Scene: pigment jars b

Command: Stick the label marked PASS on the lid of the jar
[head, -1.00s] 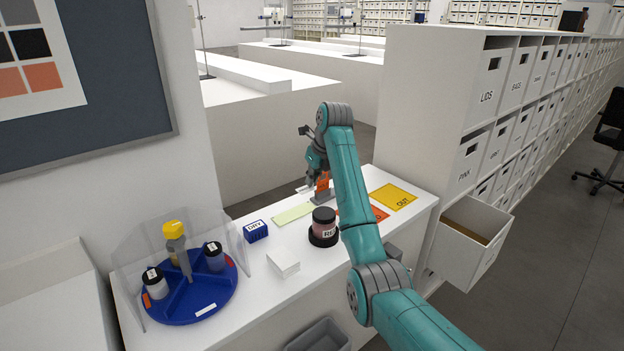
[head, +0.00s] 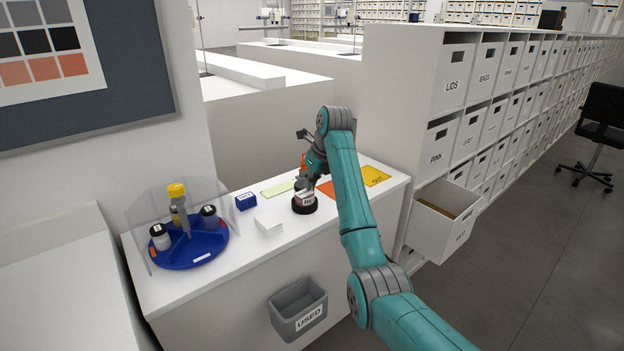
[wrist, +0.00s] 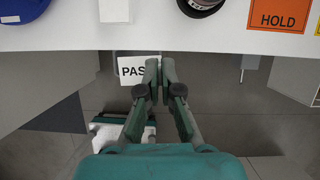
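The PASS label (wrist: 132,70) is a white card with black print in the wrist view. Its right end is behind the left fingertip, so the last letter is hidden. My gripper (wrist: 161,64) has its fingertips close together, pinching that end of the label. The jar (head: 304,202) stands on a black round base on the counter, with a light and reddish body and partly visible lettering. In the head view my gripper (head: 302,185) overlaps the top of the jar and hides most of its lid. In the wrist view the jar's dark base shows cut off at the top edge.
On the white counter are a blue carousel (head: 188,252) with jars and a clear shield, a blue DRY box (head: 246,202), a white block (head: 268,229), a green strip (head: 278,188), an orange HOLD mat (wrist: 278,15) and a yellow OUT mat (head: 375,176). A grey USED bin (head: 298,308) hangs in front.

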